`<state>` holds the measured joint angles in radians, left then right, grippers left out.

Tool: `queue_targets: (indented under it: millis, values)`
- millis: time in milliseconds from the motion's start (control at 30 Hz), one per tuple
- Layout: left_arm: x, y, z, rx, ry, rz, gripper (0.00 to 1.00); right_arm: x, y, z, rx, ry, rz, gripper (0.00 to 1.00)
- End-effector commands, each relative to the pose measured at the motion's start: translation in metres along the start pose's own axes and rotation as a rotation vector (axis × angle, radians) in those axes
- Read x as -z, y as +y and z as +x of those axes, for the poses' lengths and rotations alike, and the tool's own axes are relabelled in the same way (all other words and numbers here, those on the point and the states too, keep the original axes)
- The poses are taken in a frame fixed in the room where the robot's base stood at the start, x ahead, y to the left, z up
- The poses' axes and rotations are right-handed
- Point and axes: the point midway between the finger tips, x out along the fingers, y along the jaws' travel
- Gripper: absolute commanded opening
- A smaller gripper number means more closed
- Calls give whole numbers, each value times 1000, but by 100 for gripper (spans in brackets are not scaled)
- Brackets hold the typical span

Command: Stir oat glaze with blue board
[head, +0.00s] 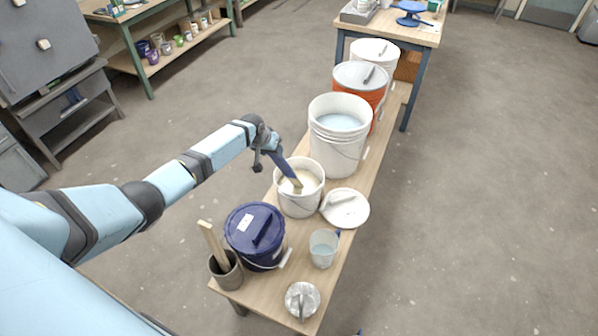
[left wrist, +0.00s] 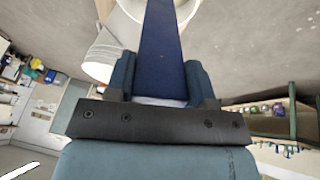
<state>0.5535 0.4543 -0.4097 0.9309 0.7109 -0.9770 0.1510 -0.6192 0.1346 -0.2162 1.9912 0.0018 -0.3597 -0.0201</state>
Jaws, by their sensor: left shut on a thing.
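The blue board (head: 285,166) is held tilted in my left gripper (head: 270,152). Its lower end is in the open white bucket of cream-coloured oat glaze (head: 300,203). In the left wrist view the blue board (left wrist: 160,50) runs away between the two fingers of my left gripper (left wrist: 160,82), which is shut on it. Part of a white bucket rim (left wrist: 184,12) shows beyond the board. The board's tip is pale and reaches the glaze surface. My right gripper is not in view.
A white lid (head: 346,210) lies right of the glaze bucket. A larger open bucket of pale blue glaze (head: 325,146) stands behind. A closed dark blue bucket (head: 246,242), a pot with a wooden stick (head: 226,272), a clear cup (head: 323,252) and a metal lidded container (head: 302,300) stand in front.

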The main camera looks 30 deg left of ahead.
Motion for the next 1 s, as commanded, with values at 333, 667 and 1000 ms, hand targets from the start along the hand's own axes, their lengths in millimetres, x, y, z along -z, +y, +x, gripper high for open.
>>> queue_targets:
  millis: [333,667,1000]
  values:
    - [2,0,-36,1,3,1,11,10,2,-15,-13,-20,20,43]
    - [2,0,-67,0,3,2,11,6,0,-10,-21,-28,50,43]
    - [3,0,-101,0,2,1,11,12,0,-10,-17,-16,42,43]
